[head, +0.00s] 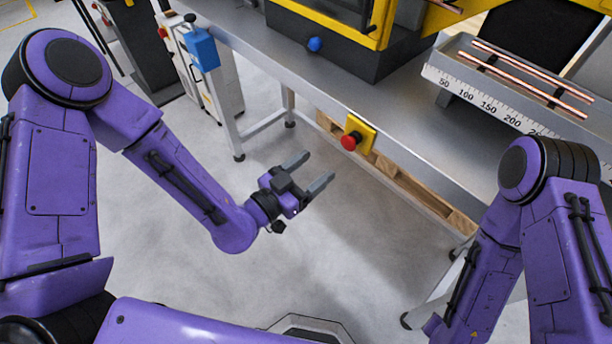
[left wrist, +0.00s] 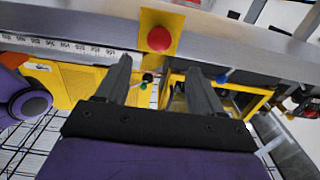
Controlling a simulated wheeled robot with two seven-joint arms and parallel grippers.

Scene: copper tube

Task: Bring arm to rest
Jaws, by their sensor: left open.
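My left arm comes in from the left in the head view. Its gripper (head: 308,172) is open and empty, held over the bare floor in front of the workbench. The fingers point up and right. In the left wrist view the two fingers (left wrist: 161,82) are spread apart with nothing between them, facing the bench edge and the red button. My right arm (head: 535,215) is at the right of the head view; its gripper is not visible.
A metal workbench (head: 262,52) runs across the back. A red stop button (head: 349,142) on a yellow plate sits on its front edge. Copper tubes (head: 530,80) lie on a holder by a ruler scale (head: 490,103) at right. A blue box (head: 202,50) is at left. Floor around the gripper is clear.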

